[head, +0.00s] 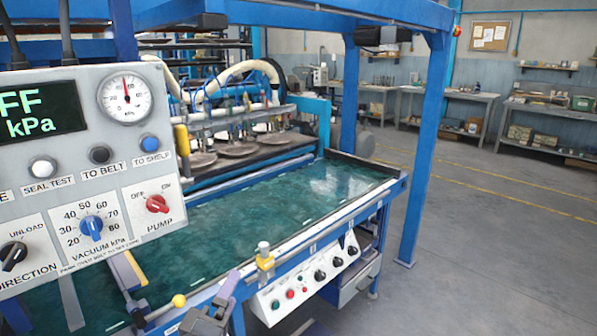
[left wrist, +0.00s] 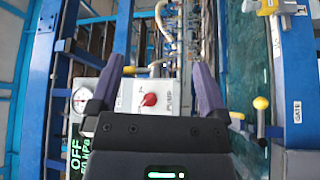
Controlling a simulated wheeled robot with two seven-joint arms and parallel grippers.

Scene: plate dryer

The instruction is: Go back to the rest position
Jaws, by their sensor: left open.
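My left gripper (head: 216,300) shows at the bottom of the head view, in front of the blue machine frame and below the control panel (head: 60,150). In the left wrist view its two purple-grey fingers (left wrist: 155,68) stand apart with nothing held between them. The red pump knob (left wrist: 149,100) on its white panel shows between the fingers, beyond them; I cannot tell the distance. The same red knob (head: 157,204) points toward OFF in the head view. My right gripper is in neither view.
The green belt bed (head: 250,220) fills the middle, with round plates (head: 237,149) behind it. A yellow-ball lever (head: 179,300) stands close to my left gripper, and a yellow-based handle (head: 264,262) is to its right. A blue post (head: 424,150) stands right; open floor (head: 490,240) lies beyond.

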